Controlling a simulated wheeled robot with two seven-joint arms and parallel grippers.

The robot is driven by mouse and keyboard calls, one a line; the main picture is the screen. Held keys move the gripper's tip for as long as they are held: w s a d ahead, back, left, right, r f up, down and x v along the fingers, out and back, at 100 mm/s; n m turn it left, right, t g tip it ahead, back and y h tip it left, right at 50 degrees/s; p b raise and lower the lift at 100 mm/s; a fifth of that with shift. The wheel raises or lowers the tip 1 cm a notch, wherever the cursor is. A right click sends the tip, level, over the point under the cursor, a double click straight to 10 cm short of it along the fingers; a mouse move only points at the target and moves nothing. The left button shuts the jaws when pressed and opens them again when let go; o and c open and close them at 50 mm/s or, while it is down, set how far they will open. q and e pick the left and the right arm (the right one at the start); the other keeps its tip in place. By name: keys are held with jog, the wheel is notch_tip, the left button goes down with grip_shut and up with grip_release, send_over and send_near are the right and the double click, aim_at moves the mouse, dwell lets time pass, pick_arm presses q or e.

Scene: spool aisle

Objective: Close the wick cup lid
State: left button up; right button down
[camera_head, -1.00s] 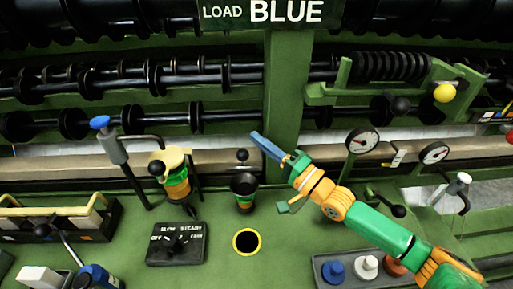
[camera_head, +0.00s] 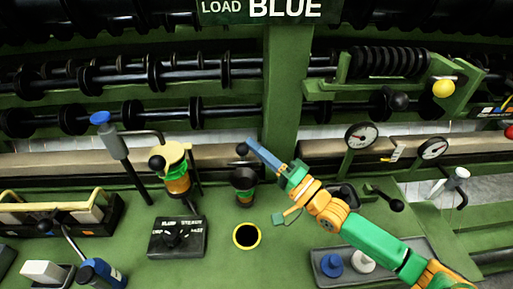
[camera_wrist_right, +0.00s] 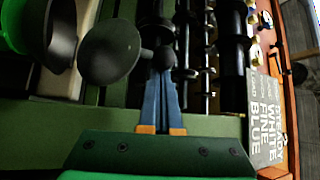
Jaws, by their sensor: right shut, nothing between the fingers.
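A small dark cup (camera_head: 245,195) with a green and yellow band stands on the green deck. Its dark round lid (camera_wrist_right: 110,52) is raised open beside the cup mouth (camera_wrist_right: 52,35) in the wrist view. A black ball knob (camera_head: 242,149) sits on the lid's stem, and it also shows in the wrist view (camera_wrist_right: 165,58). My right gripper (camera_head: 251,145) is shut and empty, its blue fingertips right at the knob. The fingertips (camera_wrist_right: 164,77) appear just in front of it; I cannot tell whether they touch. My left gripper is not in view.
A green and orange jar (camera_head: 177,183) with a cream top stands left of the cup. A ringed hole (camera_head: 246,236) and a dial box (camera_head: 177,238) are in front. A grey tray (camera_head: 320,268) with spools lies under my right arm. Gauges (camera_head: 361,138) stand at right.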

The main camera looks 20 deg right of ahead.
jog(key=shift+s+a+f+n+t+y+b, duration=0.1)
jog(key=shift+s+f+n+t+y+b, duration=0.1)
jog(key=shift+s+f+n+y+b, duration=0.45)
jog(key=shift+s+a+f+n+t+y+b, duration=0.15)
jog(key=shift+n+b, duration=0.3)
jog(key=shift+b, duration=0.6)
jog(key=shift+s+a+f, duration=0.15)
jog(key=shift+s+f, duration=0.1)
jog(key=shift+s, duration=0.3)
jog(key=shift+s+a+f, duration=0.1)
jog(key=shift+s+f, duration=0.15)
jog(key=shift+s, duration=0.25)
jog(key=shift+s+f+b, duration=0.1)
jog(key=shift+b, duration=0.2)
